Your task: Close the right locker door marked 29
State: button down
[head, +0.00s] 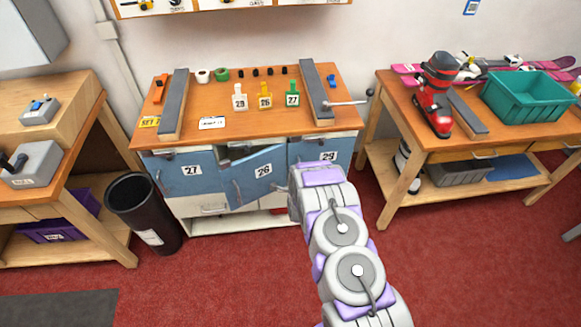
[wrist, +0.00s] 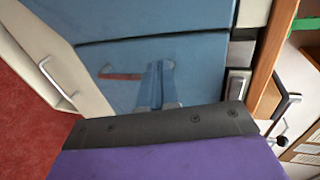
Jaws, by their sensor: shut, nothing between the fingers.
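The right locker door marked 29 (head: 303,152) is blue and sits under the right end of the bench. Its upper part looks about flush with the bench front; my arm hides the lower part. The middle door 26 (head: 263,170) looks tilted out, ajar, and door 27 (head: 191,170) looks flat. My gripper (head: 281,188) is shut and empty, in front of the doors near the gap between 26 and 29. In the wrist view my gripper's fingers (wrist: 160,85) lie before a blue door panel (wrist: 200,65) beside a reddish-looking handle (wrist: 120,76); its number is not visible.
The wooden bench top (head: 210,110) carries tags and grey rails above the doors. A black bin (head: 140,205) stands left of the lockers. The right workbench (head: 400,100) has a teal crate (head: 525,100). Red floor in front is clear.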

jog(key=d+p+v, duration=0.1)
jog(key=v, duration=0.5)
jog(key=s+d+r+n+g, duration=0.1)
jog(key=s+r+n+g, duration=0.35)
jog(key=r, duration=0.65)
jog(key=s+d+r+n+g, duration=0.1)
jog(key=s+r+n+g, duration=0.25)
jog(key=s+r, duration=0.45)
jog(key=s+d+r+n+g, duration=0.2)
jog(key=s+r, duration=0.4)
jog(key=s, duration=0.7)
jog(key=s+d+r+n+g, duration=0.3)
jog(key=s+r, duration=0.4)
jog(key=s, duration=0.6)
jog(key=s+d+r+n+g+h, duration=0.1)
jog(key=s+d+r+n+g, duration=0.2)
jog(key=s, duration=1)
notch_tip(320, 180, up, 4)
jog(key=shift+f+n+p, duration=0.15)
jog(key=shift+n+p, duration=0.15)
jog(key=shift+n, duration=0.2)
jog(key=shift+d, duration=0.1)
